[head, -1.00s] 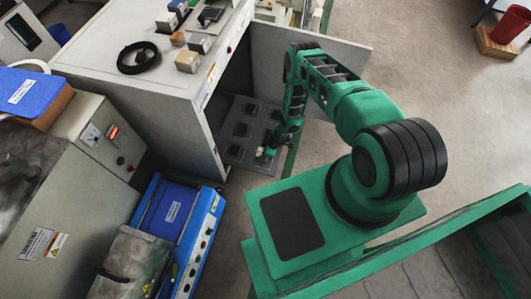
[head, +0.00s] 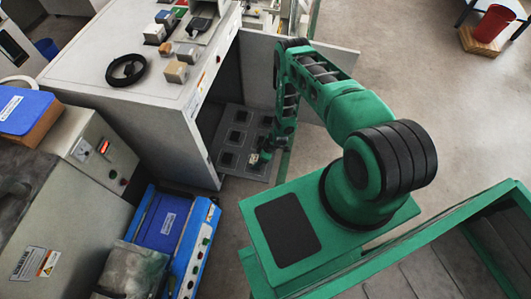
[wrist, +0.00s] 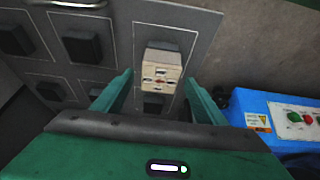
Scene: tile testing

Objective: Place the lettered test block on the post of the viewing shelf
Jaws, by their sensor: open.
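The lettered test block (wrist: 161,72) is a pale cream cube with dark marks on its face. It is between my gripper's fingers in the wrist view, with gaps on both sides. My gripper (wrist: 159,78) is open. The viewing shelf is a grey panel (wrist: 118,45) with several dark square posts in outlined cells.
A grey cabinet (head: 150,110) with an open door (head: 325,63) stands around the shelf; a black ring (head: 126,69) and small blocks are on top. A blue machine (head: 198,250) stands at the front left, showing at right in the wrist view (wrist: 255,108).

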